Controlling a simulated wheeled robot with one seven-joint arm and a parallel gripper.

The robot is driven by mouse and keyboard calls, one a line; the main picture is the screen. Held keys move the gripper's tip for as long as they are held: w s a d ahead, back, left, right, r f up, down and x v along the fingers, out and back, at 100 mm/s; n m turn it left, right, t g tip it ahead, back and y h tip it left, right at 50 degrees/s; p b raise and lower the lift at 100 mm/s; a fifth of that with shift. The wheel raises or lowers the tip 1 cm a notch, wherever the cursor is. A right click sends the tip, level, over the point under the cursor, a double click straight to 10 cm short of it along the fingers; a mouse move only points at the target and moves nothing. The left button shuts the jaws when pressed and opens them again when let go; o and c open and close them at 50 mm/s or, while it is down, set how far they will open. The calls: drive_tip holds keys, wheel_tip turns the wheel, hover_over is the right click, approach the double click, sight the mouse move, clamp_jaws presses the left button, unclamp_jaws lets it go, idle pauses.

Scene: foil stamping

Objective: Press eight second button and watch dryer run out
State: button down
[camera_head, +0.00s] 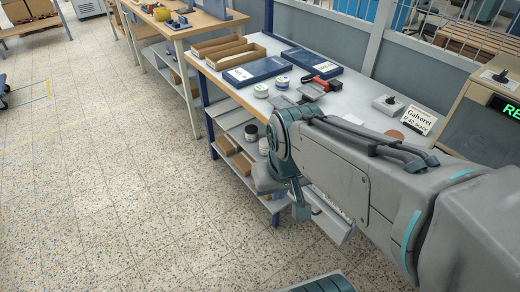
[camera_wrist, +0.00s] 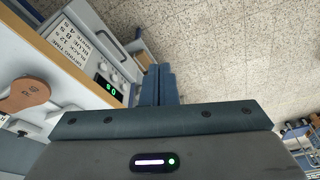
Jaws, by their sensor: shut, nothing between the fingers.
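In the wrist view the dryer's control panel (camera_wrist: 118,66) is a pale box with several round buttons or knobs in a row and a green lit display (camera_wrist: 108,88), shown upside down. I cannot make out the button labels or read the display surely. My gripper (camera_wrist: 160,68) is shut and empty. Its blue-grey fingers lie together just right of the panel's edge in that view; I cannot tell whether they touch it. In the head view my gripper (camera_head: 300,212) is low by the bench's front edge, and a pale box (camera_head: 332,222) shows partly behind my arm.
A card with drying times (camera_wrist: 78,42) stands beside the panel. A brown paddle-shaped piece (camera_wrist: 25,95) lies near it. The speckled floor (camera_head: 120,180) is clear at left.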

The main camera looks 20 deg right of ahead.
idle(0.3)
drive_tip(key=w+d+f+n+g+h+b, duration=0.3)
drive_tip(key=f+n+h, duration=0.15)
drive_tip(key=f, duration=0.25)
drive_tip(key=w+d+f+n+g+h+b, duration=0.2)
drive_tip(key=w+d+f+n+h+b, duration=0.25)
drive_tip(key=f, duration=0.35)
drive_tip(key=w+a+f+n+t+h+b, duration=0.4)
drive_tip(key=w+f+n+t+h, duration=0.3)
drive_tip(key=w+f+n, duration=0.5)
drive_tip(key=shift+w+a+f+n+t+h+b, duration=0.25)
drive_tip(key=shift+a+n+t+h+b, duration=0.1)
drive_tip(key=shift+a+n+t, duration=0.2)
drive_tip(key=shift+d, duration=0.15)
drive_tip(key=x, duration=1.4)
drive_tip(key=shift+w, duration=0.1)
